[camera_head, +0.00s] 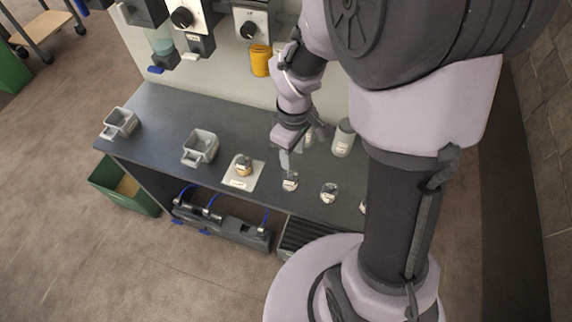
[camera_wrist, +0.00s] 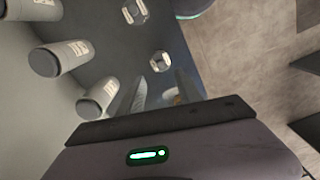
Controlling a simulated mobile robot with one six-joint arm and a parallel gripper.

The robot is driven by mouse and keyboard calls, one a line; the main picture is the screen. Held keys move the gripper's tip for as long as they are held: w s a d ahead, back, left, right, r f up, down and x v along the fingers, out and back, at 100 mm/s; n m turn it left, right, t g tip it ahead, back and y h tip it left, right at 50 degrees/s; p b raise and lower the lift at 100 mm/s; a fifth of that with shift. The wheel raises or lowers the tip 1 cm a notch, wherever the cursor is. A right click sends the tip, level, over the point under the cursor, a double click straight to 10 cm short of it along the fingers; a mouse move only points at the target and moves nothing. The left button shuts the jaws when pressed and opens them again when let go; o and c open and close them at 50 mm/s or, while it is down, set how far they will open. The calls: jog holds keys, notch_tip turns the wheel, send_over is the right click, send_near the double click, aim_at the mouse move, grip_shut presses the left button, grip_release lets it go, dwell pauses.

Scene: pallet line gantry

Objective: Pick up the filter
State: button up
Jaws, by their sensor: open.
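No readable label tells me which thing is the filter. Labelled pale cylinders stand at the back of the dark counter; one (camera_head: 343,138) is to the right of my gripper (camera_head: 288,163), and several show in the wrist view (camera_wrist: 75,58). Small silver round pieces with labels lie along the counter's front: one (camera_head: 290,183) just below my gripper, another (camera_head: 329,191) to its right. The wrist view shows one silver piece (camera_wrist: 160,61) beyond the fingertips. My gripper (camera_wrist: 160,92) is open, fingers pointing down at the counter, with nothing seen held.
Two grey handled containers (camera_head: 200,147) (camera_head: 120,122) stand to the left. A yellow cup (camera_head: 260,61) and dispensers (camera_head: 252,24) are on the back panel. Counter space between the containers is clear.

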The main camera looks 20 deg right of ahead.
aim_at(291, 173)
notch_tip(291, 173, down, 4)
jog(key=shift+r+b, duration=0.2)
jog(key=shift+b, duration=0.25)
notch_tip(291, 173, down, 6)
jog(key=b, duration=0.3)
jog(key=shift+w+a+r, duration=0.15)
jog(key=shift+r, duration=0.2)
jog(key=shift+c, duration=0.2)
grip_shut()
